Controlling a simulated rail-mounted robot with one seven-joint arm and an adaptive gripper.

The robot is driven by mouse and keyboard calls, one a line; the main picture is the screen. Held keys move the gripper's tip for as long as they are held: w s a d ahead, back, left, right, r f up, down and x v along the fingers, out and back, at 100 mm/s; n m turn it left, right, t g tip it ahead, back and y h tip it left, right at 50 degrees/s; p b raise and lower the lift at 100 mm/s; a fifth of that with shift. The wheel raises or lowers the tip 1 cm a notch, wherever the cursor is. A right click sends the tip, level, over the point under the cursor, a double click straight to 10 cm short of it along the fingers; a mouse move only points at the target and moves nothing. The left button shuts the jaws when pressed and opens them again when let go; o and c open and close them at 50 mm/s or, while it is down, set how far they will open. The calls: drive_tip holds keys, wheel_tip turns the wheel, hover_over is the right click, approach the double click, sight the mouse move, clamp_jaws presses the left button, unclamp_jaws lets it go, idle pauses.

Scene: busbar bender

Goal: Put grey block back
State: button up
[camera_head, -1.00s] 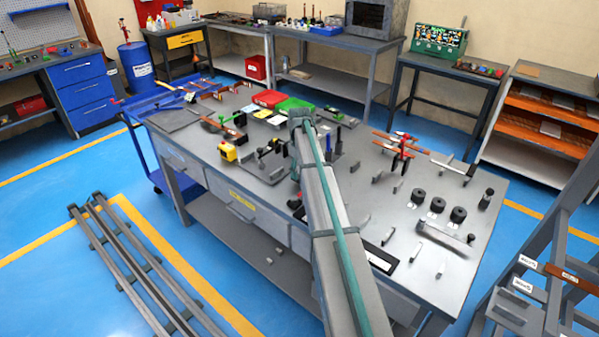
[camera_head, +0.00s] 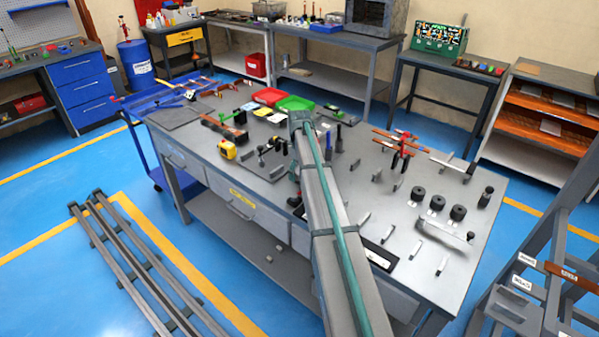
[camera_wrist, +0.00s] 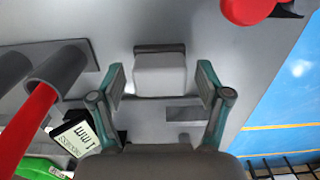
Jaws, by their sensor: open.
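In the wrist view a pale grey block (camera_wrist: 160,75) lies on the grey surface, against a darker grey strip (camera_wrist: 159,47). My gripper (camera_wrist: 161,79) is open, with one teal-edged finger on each side of the block. A gap shows between the block and each finger, so it is not gripped. A darker flat rectangle (camera_wrist: 184,113) lies on the surface near the right finger. In the head view my arm hides the gripper and the block cannot be made out.
Dark cylinders (camera_wrist: 58,68), a red handle (camera_wrist: 30,125) and a "1 mm" label (camera_wrist: 76,143) are left of my gripper. A red round part (camera_wrist: 247,10) is at upper right. The workbench (camera_head: 345,215) carries many tools, including a yellow tape measure (camera_head: 228,150) and black cylinders (camera_head: 437,203).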

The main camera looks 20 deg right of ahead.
wheel_tip(320, 180, up, 12)
drive_tip(key=b, duration=0.2)
drive_tip(key=shift+r, duration=0.2)
idle(0.5)
